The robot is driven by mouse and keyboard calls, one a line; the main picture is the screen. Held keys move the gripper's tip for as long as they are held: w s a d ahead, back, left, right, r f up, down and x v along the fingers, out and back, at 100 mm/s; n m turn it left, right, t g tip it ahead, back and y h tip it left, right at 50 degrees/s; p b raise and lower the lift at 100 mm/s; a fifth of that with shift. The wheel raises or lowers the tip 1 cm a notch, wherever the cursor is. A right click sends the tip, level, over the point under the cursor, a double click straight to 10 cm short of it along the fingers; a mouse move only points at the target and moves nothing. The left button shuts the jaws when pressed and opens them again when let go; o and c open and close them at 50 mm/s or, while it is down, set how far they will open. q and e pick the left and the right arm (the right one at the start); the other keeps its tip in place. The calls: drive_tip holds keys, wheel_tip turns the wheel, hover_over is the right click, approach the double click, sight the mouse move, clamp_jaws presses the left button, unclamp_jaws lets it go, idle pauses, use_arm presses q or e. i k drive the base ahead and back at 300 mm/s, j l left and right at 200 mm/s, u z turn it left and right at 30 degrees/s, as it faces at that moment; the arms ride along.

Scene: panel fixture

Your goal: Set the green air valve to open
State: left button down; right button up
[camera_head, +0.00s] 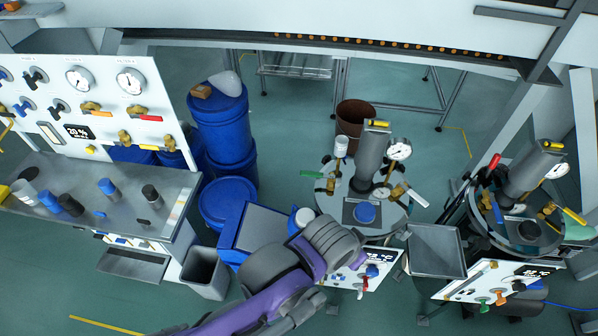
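Small green valve handles (484,305) show low on the white front panel (462,284) of the right-hand station, beside an orange handle. They are too small to tell how they are set. Another teal-green handle (312,174) sits on the left side of the middle station. One of my purple and grey arms (318,262) reaches in from the lower left, in front of the middle station, and covers part of its front panel (368,275). No gripper fingers can be made out on it. My other arm does not show.
A grey tray (436,251) stands between the two stations. Blue barrels (222,125), a blue box (262,228) and a grey bin (205,272) stand left of the middle station. A gauge panel with a workbench (130,205) is at the left. Open floor lies along the bottom left.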

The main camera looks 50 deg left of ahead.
sight(304, 173)
drive_tip(key=u, duration=1.65)
drive_tip(key=l+z, duration=0.2)
drive_tip(key=l, duration=0.3)
